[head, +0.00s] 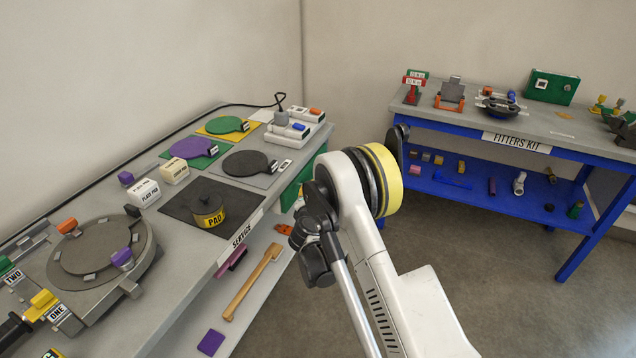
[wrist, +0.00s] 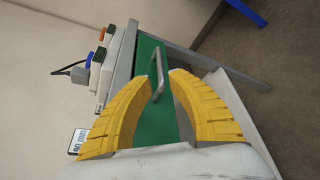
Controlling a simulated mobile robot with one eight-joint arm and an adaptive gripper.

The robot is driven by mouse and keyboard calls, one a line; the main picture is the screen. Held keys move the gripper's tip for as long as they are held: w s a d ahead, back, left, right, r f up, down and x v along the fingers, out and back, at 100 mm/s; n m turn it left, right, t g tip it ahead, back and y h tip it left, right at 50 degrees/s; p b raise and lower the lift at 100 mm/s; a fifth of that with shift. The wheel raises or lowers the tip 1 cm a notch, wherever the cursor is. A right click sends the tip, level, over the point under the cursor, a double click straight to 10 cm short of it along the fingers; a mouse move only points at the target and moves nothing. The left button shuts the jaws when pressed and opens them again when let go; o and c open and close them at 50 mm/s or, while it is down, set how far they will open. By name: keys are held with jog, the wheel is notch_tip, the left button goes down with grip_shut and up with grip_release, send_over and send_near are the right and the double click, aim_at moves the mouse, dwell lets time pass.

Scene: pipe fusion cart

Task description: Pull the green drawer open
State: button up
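The green drawer (head: 291,192) is under the right end of the service bench, partly hidden behind my arm in the head view. In the wrist view its green front (wrist: 151,122) fills the middle, with a grey bar handle (wrist: 158,72) on it. My gripper (wrist: 160,75) has two yellow ribbed fingers, spread apart and empty. The handle shows between and just beyond the fingertips; I cannot tell whether they touch it. The drawer looks shut. In the head view my arm hides the fingers.
The grey service bench (head: 240,230) holds pads, discs and a clamp ring, with a hammer (head: 252,283) on its lower shelf. A blue fitters kit table (head: 478,128) stands at the right. Floor between them is clear. A bench leg (wrist: 225,65) is near the drawer.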

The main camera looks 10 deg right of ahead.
jog(key=b+x, duration=0.3)
jog(key=x, duration=0.6)
jog(key=shift+w+d+f, duration=0.1)
jog(key=shift+w+d, duration=0.05)
jog(key=shift+w, duration=0.1)
grip_shut()
